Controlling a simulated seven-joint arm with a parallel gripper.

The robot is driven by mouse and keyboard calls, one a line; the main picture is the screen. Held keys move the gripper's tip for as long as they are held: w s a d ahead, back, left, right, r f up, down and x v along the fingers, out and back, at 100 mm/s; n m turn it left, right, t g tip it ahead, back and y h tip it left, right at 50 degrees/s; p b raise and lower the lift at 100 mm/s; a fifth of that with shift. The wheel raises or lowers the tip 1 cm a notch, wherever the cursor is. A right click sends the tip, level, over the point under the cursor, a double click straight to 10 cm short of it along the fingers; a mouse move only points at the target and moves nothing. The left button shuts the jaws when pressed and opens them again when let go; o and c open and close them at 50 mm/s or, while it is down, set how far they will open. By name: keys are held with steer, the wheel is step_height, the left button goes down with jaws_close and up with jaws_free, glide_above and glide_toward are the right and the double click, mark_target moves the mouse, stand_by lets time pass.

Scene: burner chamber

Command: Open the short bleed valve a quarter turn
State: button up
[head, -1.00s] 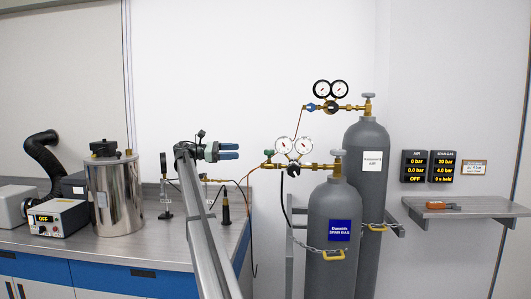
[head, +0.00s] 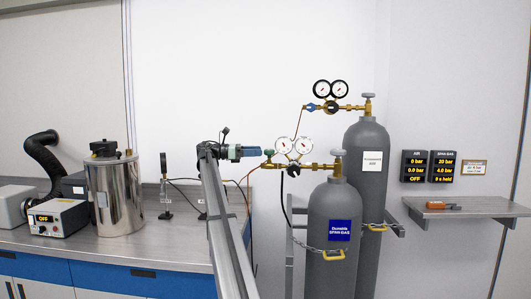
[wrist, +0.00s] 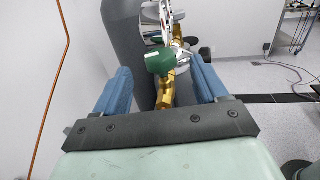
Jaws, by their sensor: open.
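The short grey span gas cylinder (head: 332,225) stands at the right of the bench, with a brass regulator and two white gauges (head: 294,145) on top. A green valve knob (head: 269,153) sits at the left end of its brass line. The knob also shows in the wrist view (wrist: 160,61). My gripper (head: 259,152) is open, level with the knob and just left of it, pointing right. In the wrist view its blue fingers (wrist: 160,68) lie left and right of the knob's line, with the knob centred at or just beyond their tips. No contact is visible.
A taller grey cylinder (head: 372,170) with its own regulator (head: 330,107) stands behind. A thin copper tube (wrist: 53,90) runs left of my gripper. A steel vessel (head: 115,195) stands on the bench. A shelf (head: 465,209) and readouts (head: 428,166) are at the right.

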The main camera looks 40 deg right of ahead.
mark_target(265, 151)
steer(key=shift+x, duration=2.25)
